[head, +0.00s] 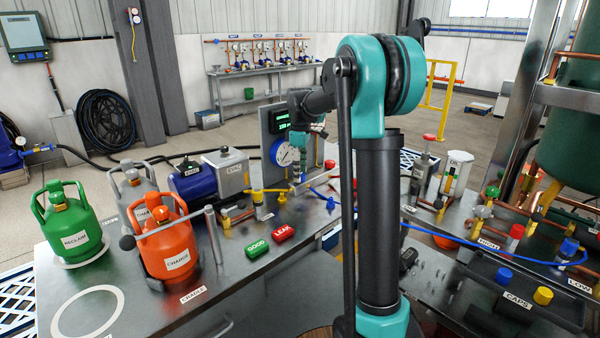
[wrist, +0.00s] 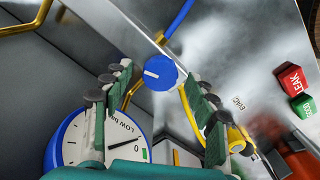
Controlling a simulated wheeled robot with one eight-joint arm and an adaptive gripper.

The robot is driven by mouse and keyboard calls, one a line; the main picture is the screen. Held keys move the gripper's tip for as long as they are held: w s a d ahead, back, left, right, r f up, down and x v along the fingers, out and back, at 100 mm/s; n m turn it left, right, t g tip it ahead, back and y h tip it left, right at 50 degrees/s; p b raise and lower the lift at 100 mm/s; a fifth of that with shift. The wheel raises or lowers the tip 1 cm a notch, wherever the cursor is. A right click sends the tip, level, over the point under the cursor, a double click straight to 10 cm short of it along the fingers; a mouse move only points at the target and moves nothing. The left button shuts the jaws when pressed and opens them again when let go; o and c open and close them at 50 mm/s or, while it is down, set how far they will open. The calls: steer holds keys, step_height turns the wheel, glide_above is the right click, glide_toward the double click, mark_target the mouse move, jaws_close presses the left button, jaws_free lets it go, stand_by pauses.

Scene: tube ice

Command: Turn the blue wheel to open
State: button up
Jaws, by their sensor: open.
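The blue wheel (wrist: 160,72), a round knob with a white line across its face, shows in the wrist view. It lies in the gap between the fingertips of my open gripper (wrist: 160,80). Both fingers look clear of its rim, and I cannot tell how far beyond the tips it is. In the head view my gripper (head: 297,168) points down over the bench beside the blue-rimmed gauge (head: 287,155). I cannot make out the wheel for sure there. The gauge, marked LOW, also shows at the lower left of the wrist view (wrist: 72,145).
An orange cylinder (head: 170,245) and a green cylinder (head: 68,220) stand at left. Yellow and blue hoses run close to my gripper. A caps tray (head: 475,290) is at right.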

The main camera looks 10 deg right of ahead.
step_height(320, 180, up, 12)
steer(key=shift+f, duration=0.2)
stand_by(0.4)
